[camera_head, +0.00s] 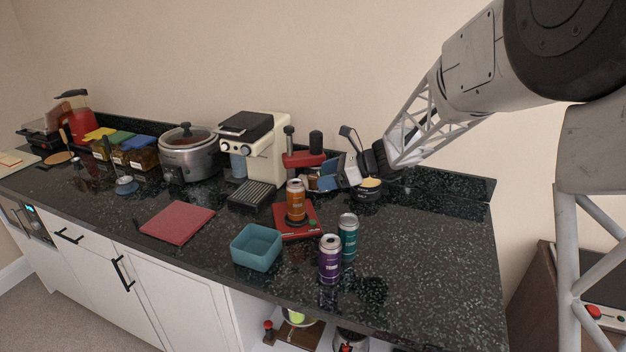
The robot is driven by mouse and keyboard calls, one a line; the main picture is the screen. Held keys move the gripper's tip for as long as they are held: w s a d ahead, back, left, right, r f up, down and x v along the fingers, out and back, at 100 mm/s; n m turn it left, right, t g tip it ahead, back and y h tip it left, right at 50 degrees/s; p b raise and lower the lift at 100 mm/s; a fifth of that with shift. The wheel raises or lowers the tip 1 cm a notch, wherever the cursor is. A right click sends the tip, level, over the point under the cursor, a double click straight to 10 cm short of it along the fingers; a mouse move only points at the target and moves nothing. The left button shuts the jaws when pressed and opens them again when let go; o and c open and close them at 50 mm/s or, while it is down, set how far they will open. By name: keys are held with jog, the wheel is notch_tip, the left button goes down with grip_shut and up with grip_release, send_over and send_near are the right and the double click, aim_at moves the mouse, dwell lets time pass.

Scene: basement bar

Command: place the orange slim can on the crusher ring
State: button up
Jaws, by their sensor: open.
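The orange slim can (296,203) stands upright on the dark round ring at the middle of the red crusher base (284,235). The can hides most of the crusher ring. The red crusher head (303,159) is up behind the can, on a dark post, apart from it. My gripper (336,181) is open, behind and to the right of the can. It is apart from the can and holds nothing that I can see.
A purple can (329,264) and a teal can (348,238) stand in front of the crusher, to the right. A teal square bin (257,252) is front left. A red board (178,223) lies further left. A coffee machine (258,150) stands behind. The right counter is clear.

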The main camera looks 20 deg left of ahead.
jog(key=shift+v, duration=1.6)
jog(key=shift+d, duration=0.1)
jog(key=s+d+r+n+t+h, duration=0.1)
jog(key=s+d+r+n+h, duration=0.25)
jog(key=s+d, duration=0.6)
jog(key=s+d+r+n+t+h, duration=0.1)
jog(key=s+d+r+n+h, duration=0.25)
jog(key=s+d, duration=0.6)
jog(key=s+d+f+n+t+h, duration=0.3)
jog(key=s+d+n+h, duration=0.3)
jog(key=s+d, duration=1.4)
jog(key=shift+s+d+n+h, duration=0.2)
jog(key=shift+d+n+h, duration=0.1)
jog(key=shift+d+n, duration=0.9)
